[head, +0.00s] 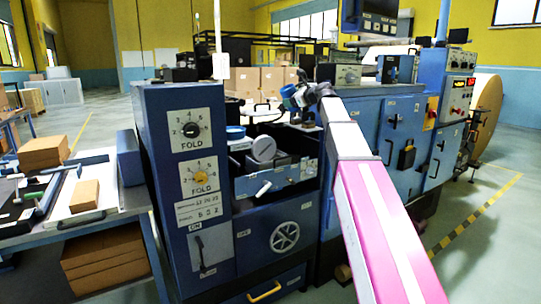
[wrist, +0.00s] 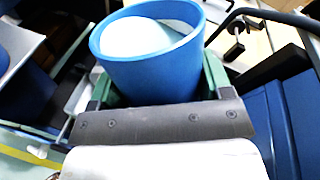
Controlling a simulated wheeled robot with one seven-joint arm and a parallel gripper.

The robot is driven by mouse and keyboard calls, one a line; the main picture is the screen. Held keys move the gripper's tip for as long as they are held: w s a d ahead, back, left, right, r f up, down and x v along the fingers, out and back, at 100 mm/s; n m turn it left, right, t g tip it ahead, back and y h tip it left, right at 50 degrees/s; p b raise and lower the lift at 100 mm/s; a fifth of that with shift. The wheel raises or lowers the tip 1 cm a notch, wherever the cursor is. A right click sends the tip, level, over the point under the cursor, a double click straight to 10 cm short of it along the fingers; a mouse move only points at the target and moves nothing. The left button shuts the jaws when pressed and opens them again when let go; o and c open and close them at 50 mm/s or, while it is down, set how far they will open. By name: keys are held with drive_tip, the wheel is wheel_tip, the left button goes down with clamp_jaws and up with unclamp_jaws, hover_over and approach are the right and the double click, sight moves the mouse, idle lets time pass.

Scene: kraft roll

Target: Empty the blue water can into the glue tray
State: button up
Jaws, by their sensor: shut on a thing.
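The blue water can (wrist: 150,76) fills the top middle of the wrist view, its open mouth showing a pale, whitish inside. My gripper (wrist: 156,82) is shut on it, with a green finger at each side. In the head view, my gripper (head: 305,96) is at the end of my arm, above the blue machine, with the blue can (head: 288,92) at its tip. The can looks tilted there, but its exact angle is hard to tell. I cannot pick out the glue tray with certainty in either view.
The blue machine's fold panel (head: 193,190) rises left of its open bay. A black bent bar (wrist: 262,14) runs close right of the can. Cartons (head: 272,80) stand behind.

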drive_tip(key=shift+s+a+f+n+h+p, duration=0.3)
drive_tip(key=shift+a+n+h+p, duration=0.15)
drive_tip(key=shift+n, duration=0.25)
idle(0.6)
drive_tip(key=shift+a+f+n+h+p, duration=0.3)
drive_tip(key=shift+n+h+p, duration=0.1)
drive_tip(key=shift+n, duration=0.2)
idle(0.8)
drive_tip(key=shift+d+r+n+h+p, duration=0.1)
drive_tip(key=shift+r+n+h+p, duration=0.3)
drive_tip(key=shift+n, duration=0.2)
idle(0.8)
drive_tip(key=shift+f+n+h+p, duration=0.5)
drive_tip(key=shift+n+h, duration=0.25)
drive_tip(key=shift+n, duration=0.45)
idle(1.7)
drive_tip(key=shift+s+a+f+n+t+h, duration=0.2)
drive_tip(key=shift+a+f, duration=0.1)
drive_tip(key=shift+f, duration=0.1)
drive_tip(key=shift+s+a+f+n+t+h, duration=0.1)
drive_tip(key=shift+a+f+n+h, duration=0.15)
drive_tip(key=shift+f, duration=0.1)
